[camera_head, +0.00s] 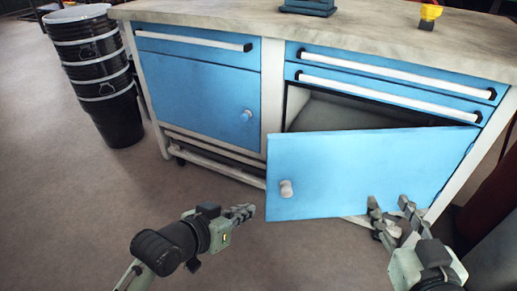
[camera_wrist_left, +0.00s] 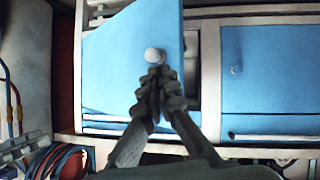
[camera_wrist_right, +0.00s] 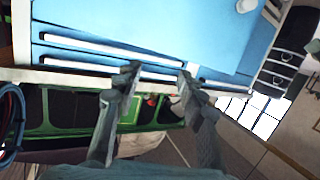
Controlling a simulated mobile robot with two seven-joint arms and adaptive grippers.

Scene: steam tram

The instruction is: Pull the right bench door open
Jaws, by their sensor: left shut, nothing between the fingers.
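The right bench door (camera_head: 370,170) is blue and stands partly open, swung outward with its left edge away from the bench. A dark gap and a grey interior (camera_head: 345,112) show above it. Its pale round knob (camera_head: 287,188) is near the door's free left edge; the left wrist view also shows the knob (camera_wrist_left: 153,54). My left gripper (camera_head: 248,210) is shut and empty, just left of and below the knob, apart from it in the head view. My right gripper (camera_head: 388,202) is open and empty, in front of the door's lower right part; its fingers are apart in its wrist view (camera_wrist_right: 158,78).
The left bench door (camera_head: 200,95) is shut. Blue drawers (camera_head: 390,72) with white handles are shut above the open door. Stacked black buckets (camera_head: 95,75) stand left of the bench. The brown floor (camera_head: 80,200) is clear in front.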

